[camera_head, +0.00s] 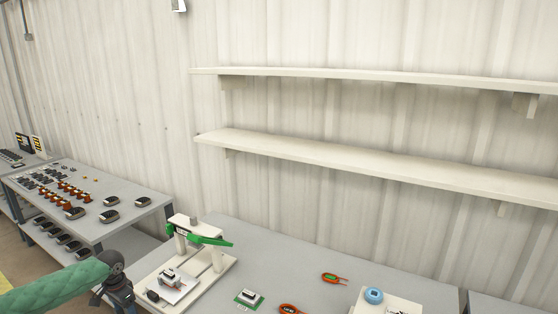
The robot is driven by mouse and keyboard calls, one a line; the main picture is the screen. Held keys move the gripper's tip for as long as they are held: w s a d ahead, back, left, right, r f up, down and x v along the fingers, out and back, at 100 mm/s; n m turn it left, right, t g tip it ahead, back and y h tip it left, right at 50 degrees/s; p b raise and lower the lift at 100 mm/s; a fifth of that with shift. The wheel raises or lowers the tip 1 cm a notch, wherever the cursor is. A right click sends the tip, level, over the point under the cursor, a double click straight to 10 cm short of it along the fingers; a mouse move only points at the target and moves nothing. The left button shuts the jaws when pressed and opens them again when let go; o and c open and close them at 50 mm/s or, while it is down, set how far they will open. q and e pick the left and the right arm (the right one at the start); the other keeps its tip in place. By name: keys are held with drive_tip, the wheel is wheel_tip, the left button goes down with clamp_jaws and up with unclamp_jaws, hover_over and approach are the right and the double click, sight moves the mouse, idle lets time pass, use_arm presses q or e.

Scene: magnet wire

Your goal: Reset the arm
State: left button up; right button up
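My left arm, in a green sleeve, comes in at the lower left. Its dark gripper (117,292) hangs down near the bottom edge, left of a white stand, and its fingertips are too unclear to tell open from shut. The white stand (218,262) carries a green bar (207,238) across its top. A small white and grey part (170,277) sits on the stand's base, with a small black piece (153,296) beside it. A green board with a dark and white block (249,297) lies to the right. My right gripper is not in view.
Two orange coils (333,278) (290,309) lie on the grey table (295,262). A white box (403,305) with a blue ring (374,295) stands at the right. Two empty shelves (370,166) hang above. A side table (135,208) at left holds many small parts.

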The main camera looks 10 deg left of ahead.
use_arm(q)
drive_tip(key=s+d+f+t, duration=0.1)
drive_tip(key=s+d+f, duration=0.3)
drive_tip(key=d+f, duration=0.55)
drive_tip(key=s+d+f+h+b, duration=0.1)
drive_tip(key=s+d+f, duration=0.45)
drive_tip(key=f, duration=0.75)
drive_tip(key=s+d+f+t, duration=0.1)
drive_tip(key=s+d+f, duration=0.2)
drive_tip(key=d+f, duration=0.7)
drive_tip(key=s+d+f, duration=0.5)
drive_tip(key=s+f, duration=0.1)
drive_tip(key=s, duration=0.4)
drive_tip(key=s+d+f+n, duration=0.1)
drive_tip(key=s+d+f, duration=0.3)
drive_tip(key=s+f, duration=0.3)
drive_tip(key=s+d+f+n, duration=0.1)
drive_tip(key=s+d+f, duration=0.4)
drive_tip(key=s, duration=0.8)
drive_tip(key=shift+s+d+f+y+b, duration=0.3)
drive_tip(key=shift+d+f+b, duration=0.1)
drive_tip(key=shift+f, duration=0.25)
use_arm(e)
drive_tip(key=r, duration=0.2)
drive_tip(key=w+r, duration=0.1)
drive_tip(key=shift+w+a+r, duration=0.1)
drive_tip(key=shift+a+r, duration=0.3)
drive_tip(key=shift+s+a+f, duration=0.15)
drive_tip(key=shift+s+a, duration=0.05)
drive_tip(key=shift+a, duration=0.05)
